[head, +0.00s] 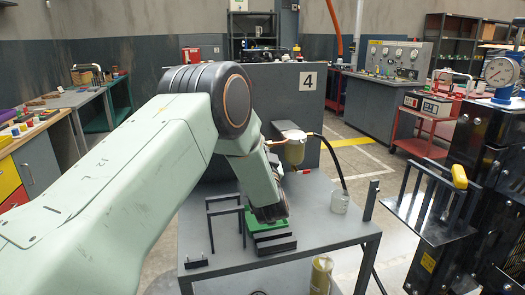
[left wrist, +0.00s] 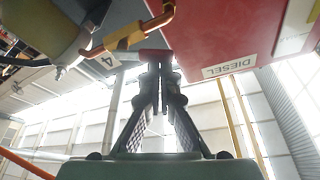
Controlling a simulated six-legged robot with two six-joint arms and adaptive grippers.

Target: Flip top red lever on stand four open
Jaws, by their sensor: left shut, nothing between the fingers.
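Stand four is the grey table (head: 310,225) with a grey upright panel marked with a number 4 sign (head: 308,81). My left arm crosses the head view and hides part of the stand; its gripper is not clear there. In the left wrist view my left gripper (left wrist: 158,68) is shut and empty. A small red piece, apparently a red lever (left wrist: 153,54), lies right at its fingertips, beside a brass-orange pipe (left wrist: 128,38). I cannot tell whether they touch. My right gripper is not in view.
A red tank marked DIESEL (left wrist: 215,40) is close to the right of the fingers.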

